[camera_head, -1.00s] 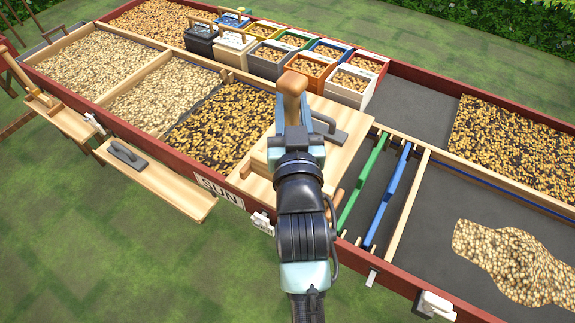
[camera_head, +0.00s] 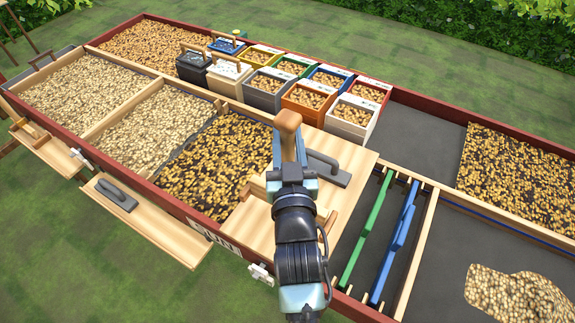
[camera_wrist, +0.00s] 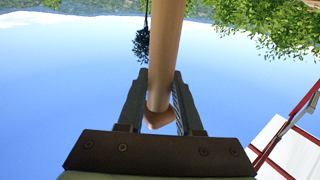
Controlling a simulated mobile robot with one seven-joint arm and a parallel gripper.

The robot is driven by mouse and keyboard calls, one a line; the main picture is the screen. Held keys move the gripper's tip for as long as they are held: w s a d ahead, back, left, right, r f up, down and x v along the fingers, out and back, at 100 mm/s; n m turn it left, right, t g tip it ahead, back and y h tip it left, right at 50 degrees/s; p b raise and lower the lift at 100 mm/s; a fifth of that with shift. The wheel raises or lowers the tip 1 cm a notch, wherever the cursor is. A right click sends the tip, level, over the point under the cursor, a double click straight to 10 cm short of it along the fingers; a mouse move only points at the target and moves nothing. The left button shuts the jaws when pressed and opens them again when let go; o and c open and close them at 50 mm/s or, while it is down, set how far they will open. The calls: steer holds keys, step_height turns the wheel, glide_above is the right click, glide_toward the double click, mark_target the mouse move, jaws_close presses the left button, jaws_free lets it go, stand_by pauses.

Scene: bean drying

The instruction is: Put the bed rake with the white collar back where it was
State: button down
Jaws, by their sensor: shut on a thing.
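My gripper (camera_head: 290,160) is shut on a wooden handle (camera_head: 288,122) above the pale wooden board (camera_head: 355,165). In the wrist view the handle (camera_wrist: 165,60) runs between both fingers (camera_wrist: 155,105), with sky behind. I see no white collar; my arm hides much of what I hold. A wooden piece (camera_head: 257,187) shows left of my wrist; I cannot tell if it belongs to the held tool. A green bar-like tool (camera_head: 365,232) and a blue one (camera_head: 396,245) lie side by side in the dark bay right of the board.
A grey-handled tool (camera_head: 327,168) lies on the board beside my gripper. Colored boxes of beans (camera_head: 308,97) stand behind it. Beans fill the beds at left (camera_head: 215,160). Wooden dividers (camera_head: 418,250) and the red bed rim (camera_head: 160,200) stand up. A dark bay (camera_head: 420,130) is clear.

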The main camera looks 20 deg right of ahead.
steer(key=shift+f, duration=2.55)
steer(key=shift+w+f, duration=0.1)
steer(key=c, duration=1)
jaws_free()
steer(key=shift+f+b, duration=0.15)
steer(key=shift+b, duration=0.2)
steer(key=o, duration=0.4)
steer(key=shift+r, duration=0.2)
steer(key=b, duration=0.3)
glide_toward(288, 157)
steer(key=shift+f, duration=0.8)
steer(key=shift+s, duration=0.35)
